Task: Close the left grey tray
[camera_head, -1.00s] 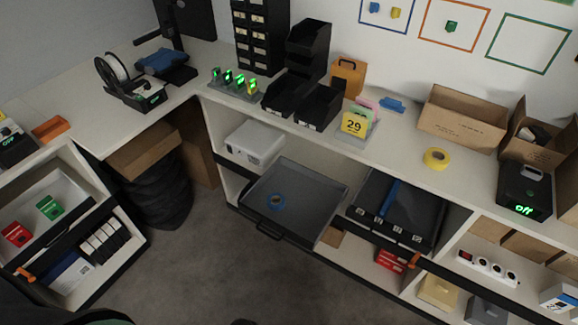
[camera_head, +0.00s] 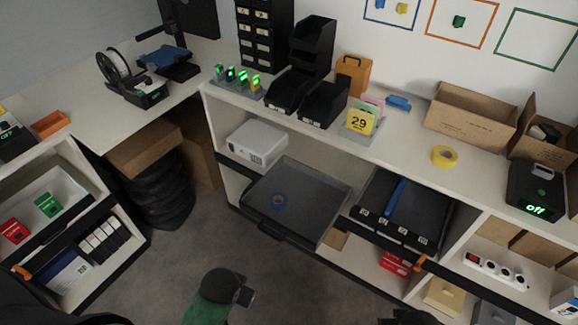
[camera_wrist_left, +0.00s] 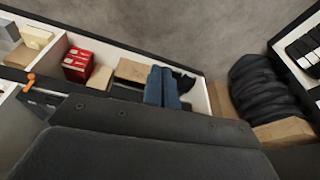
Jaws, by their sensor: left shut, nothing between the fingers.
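The left grey tray (camera_head: 318,195) is pulled out from the shelf under the counter.
A darker tray (camera_head: 385,238) with a blue item is beside the grey tray on the right. A white box (camera_head: 257,143) stands on the shelf at left. A black bag (camera_head: 160,203) and cartons stand under the corner counter. The floor in front is clear.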

